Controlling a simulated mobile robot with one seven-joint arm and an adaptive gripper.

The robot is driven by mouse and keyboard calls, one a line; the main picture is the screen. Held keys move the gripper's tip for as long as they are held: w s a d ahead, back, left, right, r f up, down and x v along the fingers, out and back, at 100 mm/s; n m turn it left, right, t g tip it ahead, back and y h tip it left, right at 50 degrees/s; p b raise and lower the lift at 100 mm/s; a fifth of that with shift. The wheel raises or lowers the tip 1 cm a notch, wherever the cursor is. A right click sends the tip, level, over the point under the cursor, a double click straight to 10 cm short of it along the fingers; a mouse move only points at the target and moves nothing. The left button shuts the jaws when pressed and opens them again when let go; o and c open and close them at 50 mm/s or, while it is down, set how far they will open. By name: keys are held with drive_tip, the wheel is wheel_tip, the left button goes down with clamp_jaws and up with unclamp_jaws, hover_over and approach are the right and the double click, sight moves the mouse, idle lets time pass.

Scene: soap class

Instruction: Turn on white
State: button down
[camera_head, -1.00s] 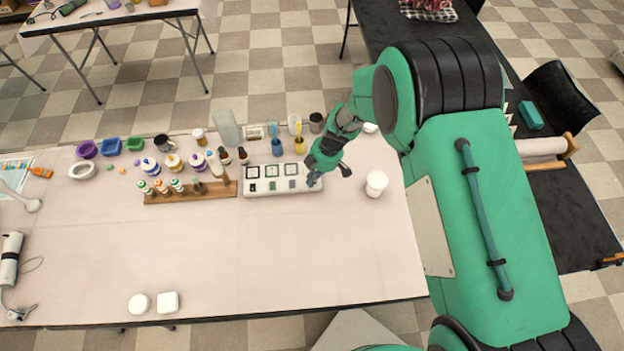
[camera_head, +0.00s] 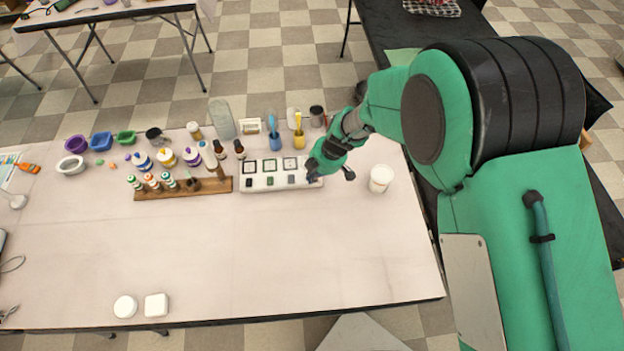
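A white panel (camera_head: 280,186) lies at the back middle of the table. It carries a row of dark-framed squares with pale centres, and a row of small dark switches in front of them. No label or colour marks one as white at this size. My gripper (camera_head: 318,176) points down at the panel's right end and covers that part, so any square or switch there is hidden. Its dark fingertips are at or just above the panel; contact is not clear. The finger gap is too small to read.
A white cup (camera_head: 381,179) stands close right of my gripper. Blue (camera_head: 275,140) and yellow (camera_head: 298,138) holders stand behind the panel. A wooden rack (camera_head: 183,190) with bottles is to its left. The table's front middle is clear.

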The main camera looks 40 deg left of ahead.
drive_tip(key=shift+w+a, duration=0.1)
idle(0.3)
drive_tip(key=shift+w+a+r, duration=0.2)
drive_tip(key=shift+w+a, duration=0.2)
drive_tip(key=shift+r, duration=0.2)
idle(0.3)
drive_tip(key=shift+r, duration=0.6)
drive_tip(key=s+p+v, duration=0.1)
drive_tip(key=v, duration=1.1)
drive_tip(key=shift+r+p, duration=0.2)
drive_tip(key=shift+p, duration=0.2)
